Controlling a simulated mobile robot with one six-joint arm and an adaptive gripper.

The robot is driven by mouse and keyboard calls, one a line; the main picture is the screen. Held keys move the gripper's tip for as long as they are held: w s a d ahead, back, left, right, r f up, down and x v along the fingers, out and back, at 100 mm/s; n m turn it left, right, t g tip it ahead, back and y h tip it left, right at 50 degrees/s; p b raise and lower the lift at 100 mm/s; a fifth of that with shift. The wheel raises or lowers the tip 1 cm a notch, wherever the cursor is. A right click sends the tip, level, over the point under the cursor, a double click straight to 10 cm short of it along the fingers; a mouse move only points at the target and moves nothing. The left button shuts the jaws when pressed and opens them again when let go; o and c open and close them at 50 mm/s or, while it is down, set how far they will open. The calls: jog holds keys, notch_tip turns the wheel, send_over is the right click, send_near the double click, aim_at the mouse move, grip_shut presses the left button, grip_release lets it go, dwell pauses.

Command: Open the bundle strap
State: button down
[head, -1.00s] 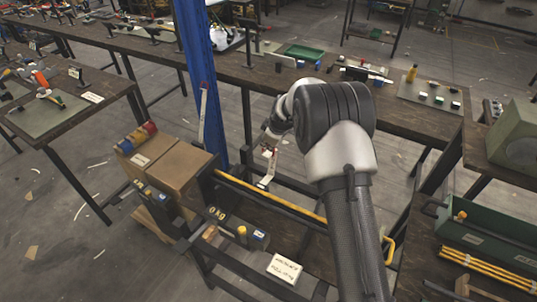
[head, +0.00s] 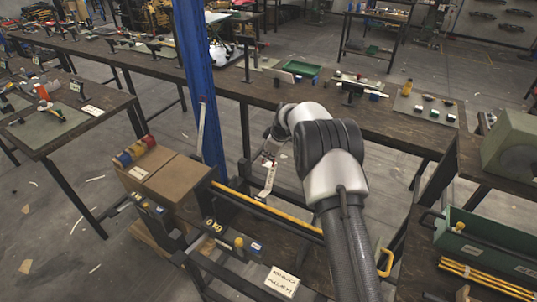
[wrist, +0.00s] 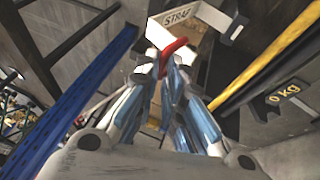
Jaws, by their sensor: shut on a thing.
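My gripper (wrist: 172,75) is shut on a white strap piece (wrist: 150,52) with a red tab (wrist: 172,48) at its fingertips. A white plate marked STRAP (wrist: 180,21) is just beyond the fingers in the wrist view. In the head view my gripper (head: 269,155) is partly hidden by my arm, right of the blue post. The white strap piece (head: 268,179) hangs below it, with a little red at its top. I cannot tell whether the strap is fastened or free.
A blue post (head: 196,85) stands left of my gripper, with another white strip (head: 201,125) along it. A yellow bar (head: 265,213) runs along the dark frame below. Cardboard boxes (head: 170,182) stand at the left. A workbench (head: 240,88) lies behind.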

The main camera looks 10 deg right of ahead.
jog(key=shift+w+d+r, duration=0.35)
jog(key=shift+d, duration=0.1)
jog(key=c, duration=1.8)
grip_release()
jog(key=shift+d+f, duration=0.15)
jog(key=shift+o, duration=0.4)
jog(key=shift+f, duration=0.2)
jog(key=shift+s, duration=0.1)
jog(key=v, duration=1.2)
jog(key=shift+a, duration=0.25)
